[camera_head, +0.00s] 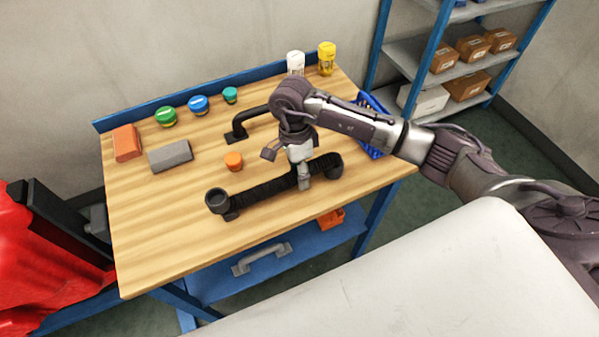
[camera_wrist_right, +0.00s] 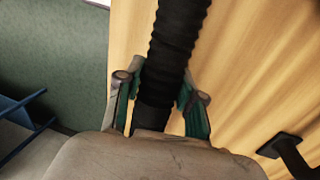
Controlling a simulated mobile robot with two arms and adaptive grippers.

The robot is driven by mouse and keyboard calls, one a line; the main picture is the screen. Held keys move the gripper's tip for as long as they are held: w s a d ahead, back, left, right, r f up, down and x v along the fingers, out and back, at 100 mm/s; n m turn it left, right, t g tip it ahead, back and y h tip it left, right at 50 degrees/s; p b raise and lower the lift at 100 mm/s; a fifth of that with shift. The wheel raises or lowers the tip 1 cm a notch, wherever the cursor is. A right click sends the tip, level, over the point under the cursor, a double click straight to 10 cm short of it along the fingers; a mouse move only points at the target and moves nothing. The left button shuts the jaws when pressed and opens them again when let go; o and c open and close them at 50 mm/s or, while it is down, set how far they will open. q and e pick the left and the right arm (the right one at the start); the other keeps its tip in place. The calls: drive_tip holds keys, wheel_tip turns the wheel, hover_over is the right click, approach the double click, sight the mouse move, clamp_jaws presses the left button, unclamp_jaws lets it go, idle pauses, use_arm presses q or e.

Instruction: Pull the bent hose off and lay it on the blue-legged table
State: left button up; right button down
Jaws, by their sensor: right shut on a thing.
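The bent hose (camera_head: 262,194) is black and ribbed, with a wide open cuff at its left end and a bend at its right end. It lies on or just above the wooden top of the blue-legged table (camera_head: 150,250); I cannot tell which. My right gripper (camera_head: 303,180) comes down from above and is shut on the hose, right of its middle. In the right wrist view the hose (camera_wrist_right: 180,45) runs between the two green-padded fingers of my right gripper (camera_wrist_right: 170,105). My left gripper is not in view.
On the table are an orange brick (camera_head: 126,142), a grey block (camera_head: 170,155), several coloured jars, an orange cap (camera_head: 234,161), a black handle (camera_head: 238,132) and two bottles at the back. A blue basket (camera_head: 372,150) is at the right edge. Bare wood lies at the front left.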

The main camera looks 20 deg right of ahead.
drive_tip(key=shift+r, duration=0.1)
idle(0.6)
drive_tip(key=shift+c, duration=0.8)
unclamp_jaws()
drive_tip(key=shift+r, duration=0.1)
drive_tip(key=shift+w+r+p, duration=0.2)
drive_tip(key=shift+r+p, duration=0.2)
drive_tip(key=shift+r, duration=0.65)
drive_tip(key=shift+w+r+p, duration=0.2)
drive_tip(key=shift+r+p, duration=0.15)
drive_tip(key=shift+r, duration=0.7)
drive_tip(key=shift+r, duration=0.1)
drive_tip(key=shift+r+p, duration=1.25)
drive_tip(key=shift+r, duration=1.15)
